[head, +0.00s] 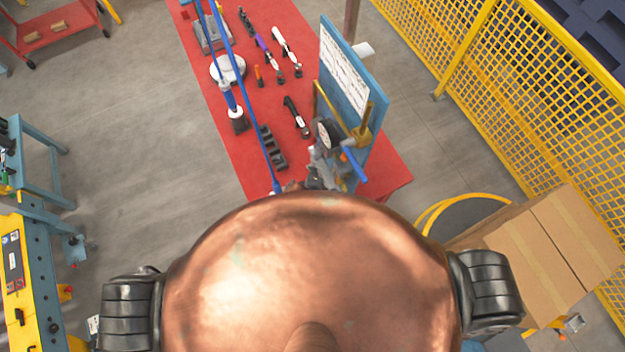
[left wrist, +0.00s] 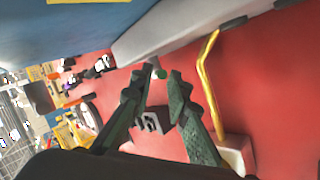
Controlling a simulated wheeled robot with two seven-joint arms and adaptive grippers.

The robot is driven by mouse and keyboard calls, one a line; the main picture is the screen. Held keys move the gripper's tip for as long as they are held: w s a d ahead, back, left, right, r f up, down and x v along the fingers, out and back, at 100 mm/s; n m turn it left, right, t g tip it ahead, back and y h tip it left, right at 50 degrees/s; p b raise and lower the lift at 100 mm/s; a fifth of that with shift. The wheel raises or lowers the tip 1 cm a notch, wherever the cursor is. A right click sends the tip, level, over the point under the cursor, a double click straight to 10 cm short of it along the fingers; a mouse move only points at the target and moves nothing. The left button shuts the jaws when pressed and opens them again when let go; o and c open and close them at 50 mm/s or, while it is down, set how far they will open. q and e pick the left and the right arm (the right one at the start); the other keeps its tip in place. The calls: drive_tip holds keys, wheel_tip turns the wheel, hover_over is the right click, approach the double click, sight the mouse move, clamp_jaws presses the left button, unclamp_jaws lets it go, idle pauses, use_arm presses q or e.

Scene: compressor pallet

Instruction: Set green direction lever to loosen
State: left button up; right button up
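In the left wrist view, a small green piece (left wrist: 160,73) shows between and just beyond the tips of my left gripper (left wrist: 161,72). It may be the end of the green direction lever, but it is too small to tell which way it is set. The two dark fingers stand apart with a gap, and I cannot tell whether they touch the green piece. I cannot make out the green lever in the head view, where a copper-coloured rounded body fills the lower middle and hides what lies behind it. My right gripper is in neither view.
The red table (head: 205,97) carries several hand tools, a dark slotted block (head: 271,148) and blue hoses. A blue board with a white sheet (head: 343,65) and a gauge (head: 325,134) stand at its right. Cardboard boxes (head: 555,250) and a yellow fence (head: 520,95) are farther right.

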use_arm(q)
drive_tip(key=v, duration=1)
drive_tip(key=shift+r, duration=0.15)
